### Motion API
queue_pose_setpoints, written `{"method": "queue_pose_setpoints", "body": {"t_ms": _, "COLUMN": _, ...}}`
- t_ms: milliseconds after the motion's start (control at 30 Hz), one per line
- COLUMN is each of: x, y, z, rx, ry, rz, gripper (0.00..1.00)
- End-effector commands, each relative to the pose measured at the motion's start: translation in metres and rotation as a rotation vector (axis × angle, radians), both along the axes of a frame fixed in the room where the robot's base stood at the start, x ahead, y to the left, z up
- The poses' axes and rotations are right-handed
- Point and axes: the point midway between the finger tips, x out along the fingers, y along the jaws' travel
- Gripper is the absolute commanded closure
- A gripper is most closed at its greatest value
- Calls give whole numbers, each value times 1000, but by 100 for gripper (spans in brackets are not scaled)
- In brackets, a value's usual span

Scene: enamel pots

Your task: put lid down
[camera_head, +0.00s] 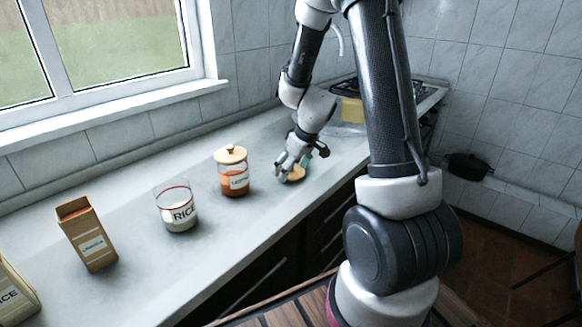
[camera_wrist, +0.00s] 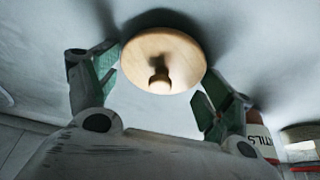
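A round wooden lid (camera_head: 296,175) with a knob lies on the grey counter, right of the lidded lentils jar. In the wrist view the lid (camera_wrist: 150,48) shows whole, knob toward the camera. My gripper (camera_head: 299,164) is low over the lid; in the wrist view its green-padded fingers (camera_wrist: 158,74) are spread on either side of it. The fingertips are near the lid's rim, and I cannot tell whether either touches it. The rice jar (camera_head: 177,206) stands open, with a red ring and white contents. The lentils jar (camera_head: 236,176) wears its own wooden lid.
A lentils carton (camera_head: 87,237) and a rice carton (camera_head: 14,296) stand at the left on the counter. A yellow pot (camera_head: 349,110) is behind my gripper near the stove (camera_head: 370,87). The counter (camera_head: 240,235) is clear in front of the jars.

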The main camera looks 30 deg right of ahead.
Motion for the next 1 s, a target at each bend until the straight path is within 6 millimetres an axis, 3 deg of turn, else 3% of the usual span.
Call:
{"method": "queue_pose_setpoints", "body": {"t_ms": 100, "x": 0, "y": 0, "z": 0, "rx": 0, "ry": 0, "rz": 0, "gripper": 0}}
{"method": "queue_pose_setpoints", "body": {"t_ms": 533, "x": 0, "y": 0, "z": 7, "rx": -2, "ry": -3, "rz": 1, "gripper": 0}}
{"method": "queue_pose_setpoints", "body": {"t_ms": 1000, "x": -34, "y": -14, "z": 93, "rx": -1, "ry": -5, "rz": 0, "gripper": 0}}
